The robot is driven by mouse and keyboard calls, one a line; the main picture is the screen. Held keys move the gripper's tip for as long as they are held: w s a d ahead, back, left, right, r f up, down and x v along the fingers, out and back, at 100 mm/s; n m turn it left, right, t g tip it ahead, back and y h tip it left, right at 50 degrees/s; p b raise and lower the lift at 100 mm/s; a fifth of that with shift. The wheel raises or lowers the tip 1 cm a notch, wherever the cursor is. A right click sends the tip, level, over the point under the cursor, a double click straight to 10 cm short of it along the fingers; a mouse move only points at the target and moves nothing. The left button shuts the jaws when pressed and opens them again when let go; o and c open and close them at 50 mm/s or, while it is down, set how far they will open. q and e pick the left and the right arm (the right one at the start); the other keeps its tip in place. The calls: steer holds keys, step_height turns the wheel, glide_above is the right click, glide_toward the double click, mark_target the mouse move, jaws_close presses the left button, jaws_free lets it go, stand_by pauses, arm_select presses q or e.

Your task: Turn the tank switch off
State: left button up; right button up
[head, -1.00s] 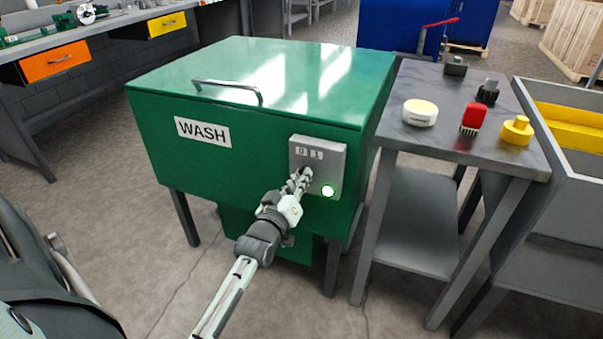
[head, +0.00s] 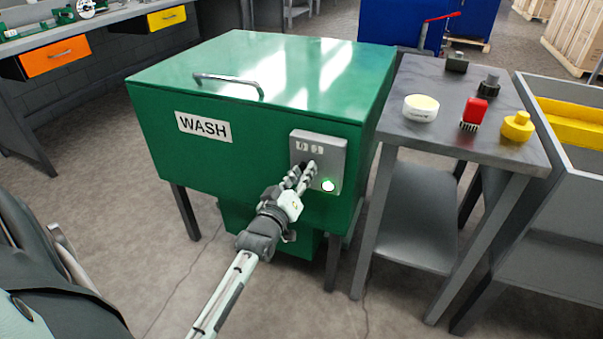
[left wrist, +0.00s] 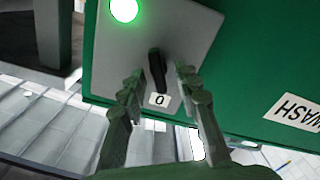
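The tank is a green box marked WASH (head: 160,135). Its grey switch panel (head: 334,150) is on the front, and also fills the upper part of the left wrist view (left wrist: 115,62). The switch is a small black knob (left wrist: 157,72); a 0 label (left wrist: 159,100) sits close to one end of it. The round lamp (head: 328,185) glows green, also in the left wrist view (left wrist: 124,9). My left gripper (head: 304,174) is at the panel. In the left wrist view its fingers (left wrist: 159,75) stand apart on both sides of the knob, with visible gaps. My right gripper is not in view.
A grey side table (head: 448,110) stands right of the tank, with a white round tub (head: 421,108), a red item (head: 474,114) and a yellow knob-like item (head: 517,127). A grey bin (head: 560,160) is farther right. A workbench (head: 110,22) is at the back left.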

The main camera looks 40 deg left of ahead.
arm_select(q)
steer(key=v, duration=1.2)
steer(key=shift+f, duration=0.1)
